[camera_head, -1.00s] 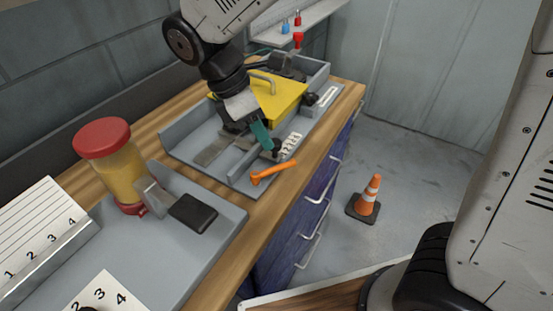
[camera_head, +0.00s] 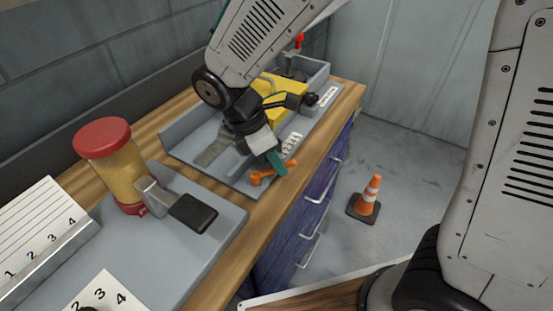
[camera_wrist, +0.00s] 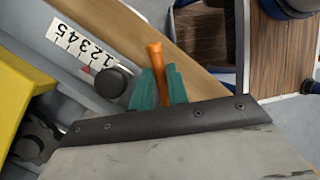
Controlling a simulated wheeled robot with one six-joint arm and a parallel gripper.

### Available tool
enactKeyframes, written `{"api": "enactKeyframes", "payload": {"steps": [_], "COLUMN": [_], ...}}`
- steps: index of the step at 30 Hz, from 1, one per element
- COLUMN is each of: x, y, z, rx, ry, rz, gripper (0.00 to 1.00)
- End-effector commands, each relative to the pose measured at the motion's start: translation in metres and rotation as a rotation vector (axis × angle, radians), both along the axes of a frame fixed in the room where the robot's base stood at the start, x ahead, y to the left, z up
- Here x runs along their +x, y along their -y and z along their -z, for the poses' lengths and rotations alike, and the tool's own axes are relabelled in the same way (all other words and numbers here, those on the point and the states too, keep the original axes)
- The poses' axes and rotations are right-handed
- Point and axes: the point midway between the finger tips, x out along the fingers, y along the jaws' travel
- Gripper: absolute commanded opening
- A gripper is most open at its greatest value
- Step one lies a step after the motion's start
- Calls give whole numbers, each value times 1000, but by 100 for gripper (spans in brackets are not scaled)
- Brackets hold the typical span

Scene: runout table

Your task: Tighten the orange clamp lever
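The orange clamp lever (camera_head: 261,179) lies at the near right corner of the grey fixture tray, its handle end pointing right over the table's front edge. In the wrist view the lever (camera_wrist: 155,58) runs between the two teal fingertips and sticks out beyond them. My gripper (camera_head: 276,163) is down at the lever and hides its middle. In the wrist view my gripper (camera_wrist: 159,86) has a finger against each side of the lever, with no clear gap, so it looks shut on it. The lever's pivot is not clear in the wrist view.
The yellow block (camera_head: 264,87) and a black knob (camera_head: 311,99) sit behind the gripper on the tray (camera_head: 185,142). A number strip (camera_wrist: 76,48) lies beside the lever. A red-lidded jar (camera_head: 108,165) stands left. An orange cone (camera_head: 368,197) is on the floor.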

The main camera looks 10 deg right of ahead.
Motion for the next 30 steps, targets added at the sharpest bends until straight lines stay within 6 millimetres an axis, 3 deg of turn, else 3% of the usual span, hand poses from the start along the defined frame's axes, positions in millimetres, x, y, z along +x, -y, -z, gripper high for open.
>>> {"api": "enactKeyframes", "payload": {"steps": [14, 30], "x": [-2, -22], "y": [0, -1], "z": [0, -1], "rx": [0, 0], "ry": [0, 0], "rz": [45, 471], "gripper": [0, 0]}}
